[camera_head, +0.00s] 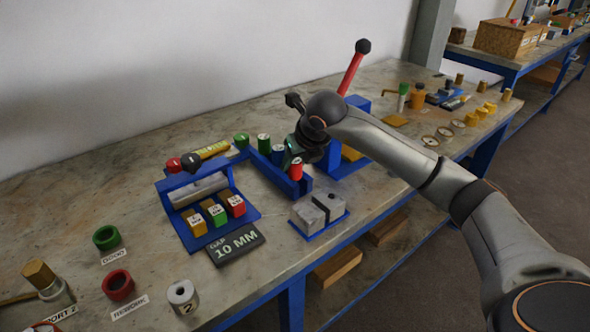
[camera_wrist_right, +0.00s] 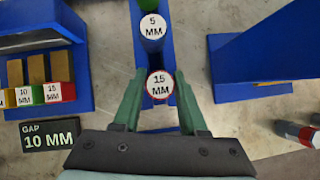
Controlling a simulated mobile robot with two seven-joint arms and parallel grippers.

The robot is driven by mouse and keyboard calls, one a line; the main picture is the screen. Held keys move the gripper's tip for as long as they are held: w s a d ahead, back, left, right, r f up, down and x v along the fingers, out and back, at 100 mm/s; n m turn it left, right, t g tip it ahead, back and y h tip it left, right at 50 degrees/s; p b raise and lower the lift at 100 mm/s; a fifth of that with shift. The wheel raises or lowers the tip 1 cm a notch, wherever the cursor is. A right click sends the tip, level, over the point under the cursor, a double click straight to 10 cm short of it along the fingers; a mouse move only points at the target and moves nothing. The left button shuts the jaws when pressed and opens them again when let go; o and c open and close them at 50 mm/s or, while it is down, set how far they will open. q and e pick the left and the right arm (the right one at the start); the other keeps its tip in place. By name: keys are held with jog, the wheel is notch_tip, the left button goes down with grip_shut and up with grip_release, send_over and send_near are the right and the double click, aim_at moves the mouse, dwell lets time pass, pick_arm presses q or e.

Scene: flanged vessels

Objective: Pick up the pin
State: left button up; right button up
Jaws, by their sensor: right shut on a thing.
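The red pin (camera_head: 296,169), with a white top marked 15 MM, stands at the near end of a blue rack (camera_head: 268,171). It also shows in the right wrist view (camera_wrist_right: 160,84). A blue pin (camera_head: 278,154) marked 5 MM (camera_wrist_right: 151,26) and a green pin (camera_head: 263,143) stand behind it in the same row. My right gripper (camera_wrist_right: 159,80) has its green fingers on either side of the red pin and is shut on it. In the head view the gripper partly hides the rack and pins. My left gripper is not in view.
A blue stand (camera_head: 250,213) with yellow, green and red blocks is to the left, beside a GAP 10 MM sign (camera_head: 236,244). Grey blocks (camera_head: 319,211) lie in front of the rack. A blue fixture with a red lever (camera_head: 350,73) stands close behind my arm.

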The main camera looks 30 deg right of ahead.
grip_shut()
